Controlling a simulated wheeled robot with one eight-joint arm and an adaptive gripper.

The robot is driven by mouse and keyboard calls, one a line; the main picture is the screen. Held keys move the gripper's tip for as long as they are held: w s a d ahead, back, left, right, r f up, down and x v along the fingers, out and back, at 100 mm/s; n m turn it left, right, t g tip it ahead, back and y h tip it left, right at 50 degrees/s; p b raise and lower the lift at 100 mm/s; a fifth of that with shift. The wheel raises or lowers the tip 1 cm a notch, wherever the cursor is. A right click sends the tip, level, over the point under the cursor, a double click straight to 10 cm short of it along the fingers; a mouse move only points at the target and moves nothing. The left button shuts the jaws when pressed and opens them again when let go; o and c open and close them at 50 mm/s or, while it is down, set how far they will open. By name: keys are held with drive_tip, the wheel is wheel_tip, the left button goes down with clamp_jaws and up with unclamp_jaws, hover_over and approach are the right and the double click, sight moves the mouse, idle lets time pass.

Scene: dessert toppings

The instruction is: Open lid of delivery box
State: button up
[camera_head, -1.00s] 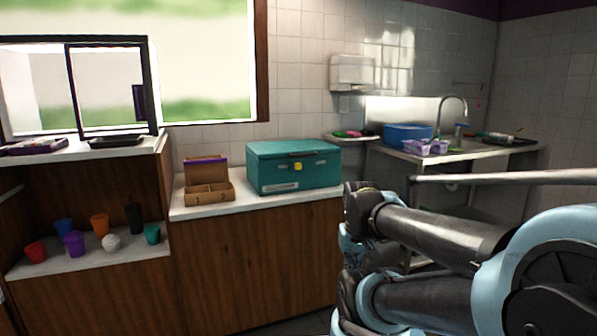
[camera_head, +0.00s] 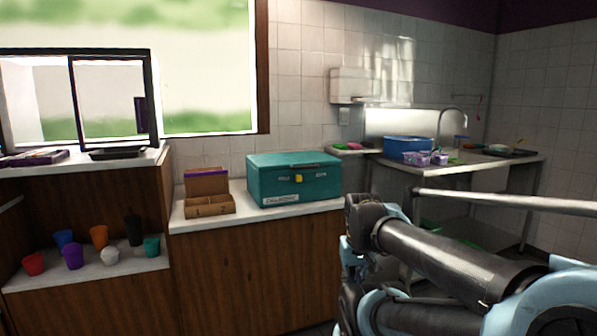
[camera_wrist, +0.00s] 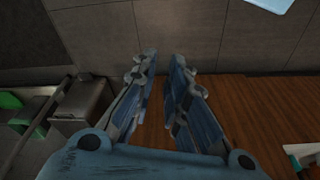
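My gripper is out of the head view, where only my arm shows at the lower right, to the right of the box. In the wrist view my gripper (camera_wrist: 162,62) has its two blue-grey fingers apart, with nothing between them. The box cannot be made out for sure in the wrist view.
A cardboard holder (camera_head: 209,207) stands left of the box on the counter (camera_head: 250,208). Several coloured cups stand on the lower left shelf (camera_head: 90,273). A sink table (camera_head: 480,165) with a blue tub (camera_head: 408,147) is at the right.

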drive_tip(key=w+a+r+m+t+y, duration=0.1)
drive_tip(key=w+a+r+y, duration=0.2)
drive_tip(key=w, duration=0.4)
drive_tip(key=w+a+r+m+t+y, duration=0.1)
drive_tip(key=w+a+r+t+y, duration=0.15)
drive_tip(key=w, duration=0.55)
drive_tip(key=w+a+r+m+y, duration=0.1)
drive_tip(key=w+a+r+y, duration=0.25)
drive_tip(key=w, duration=0.35)
drive_tip(key=w+d+r+m+t+y, duration=0.2)
drive_tip(key=w+d+r+m+t, duration=0.25)
drive_tip(key=w, duration=0.45)
drive_tip(key=w+d+r+m+t+y, duration=0.25)
drive_tip(key=w+d+t, duration=0.25)
drive_tip(key=w+d, duration=0.4)
drive_tip(key=x, duration=1.8)
drive_tip(key=shift+a+n, duration=0.25)
drive_tip(key=shift+n, duration=0.15)
drive_tip(key=shift+w+f, duration=0.1)
clamp_jaws()
